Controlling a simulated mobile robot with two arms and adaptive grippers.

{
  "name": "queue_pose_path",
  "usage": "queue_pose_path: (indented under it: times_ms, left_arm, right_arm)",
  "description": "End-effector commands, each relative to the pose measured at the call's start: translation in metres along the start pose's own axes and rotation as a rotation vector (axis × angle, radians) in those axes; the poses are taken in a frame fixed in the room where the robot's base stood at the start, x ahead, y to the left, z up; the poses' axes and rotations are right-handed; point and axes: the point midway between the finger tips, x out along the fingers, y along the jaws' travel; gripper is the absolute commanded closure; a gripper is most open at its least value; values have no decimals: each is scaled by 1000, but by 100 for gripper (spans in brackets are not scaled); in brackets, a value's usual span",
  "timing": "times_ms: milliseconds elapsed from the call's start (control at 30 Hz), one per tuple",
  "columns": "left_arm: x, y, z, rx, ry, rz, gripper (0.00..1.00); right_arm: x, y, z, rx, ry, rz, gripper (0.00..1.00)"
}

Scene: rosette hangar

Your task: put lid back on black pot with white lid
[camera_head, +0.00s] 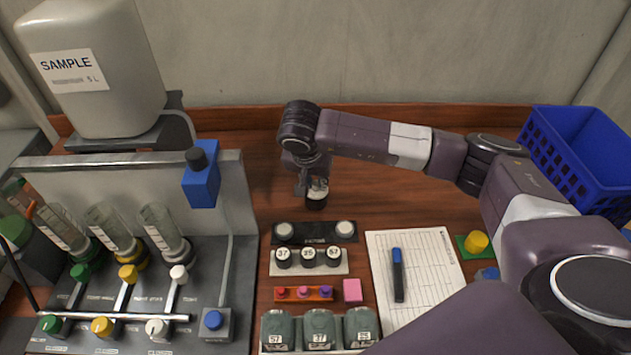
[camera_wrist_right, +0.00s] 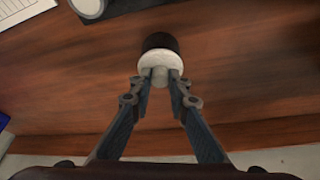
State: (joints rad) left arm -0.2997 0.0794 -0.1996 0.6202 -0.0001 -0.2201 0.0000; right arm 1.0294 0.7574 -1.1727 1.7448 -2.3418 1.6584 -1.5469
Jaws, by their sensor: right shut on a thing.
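A small black pot (camera_head: 316,202) with a white lid (camera_head: 318,186) is at the middle of the wooden bench, behind the black tray. In the right wrist view the black pot (camera_wrist_right: 160,41) shows just beyond the white lid (camera_wrist_right: 160,60). My right gripper (camera_wrist_right: 160,76) is shut on the light knob of the white lid. In the head view this gripper (camera_head: 311,183) is above the pot and partly hides the lid. The lid looks in line with the pot; I cannot tell whether it is fully seated. My left gripper is out of view.
A black tray (camera_head: 314,238) with two white-topped round pieces is in front. Nearer are a rack of numbered vials (camera_head: 308,270), a pink block (camera_head: 352,290) and a paper sheet (camera_head: 430,285) with a blue marker (camera_head: 398,275). A dispenser stand (camera_head: 215,260) is left; a blue crate (camera_head: 560,150) right.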

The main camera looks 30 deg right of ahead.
Motion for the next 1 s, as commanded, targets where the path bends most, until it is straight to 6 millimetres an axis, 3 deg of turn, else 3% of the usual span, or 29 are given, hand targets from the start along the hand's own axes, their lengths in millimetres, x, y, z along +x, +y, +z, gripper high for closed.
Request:
queue_pose_path:
  times_ms: [467,500,633,867,1000]
  left_arm:
    - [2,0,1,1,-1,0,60]
    - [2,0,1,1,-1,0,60]
    - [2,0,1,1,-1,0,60]
    - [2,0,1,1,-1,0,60]
    - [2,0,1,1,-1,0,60]
  right_arm:
    - [0,0,0,0,1,0,95]
    - [0,0,0,0,1,0,81]
    - [0,0,0,0,1,0,66]
    - [0,0,0,0,1,0,63]
    - [0,0,0,0,0,0,48]
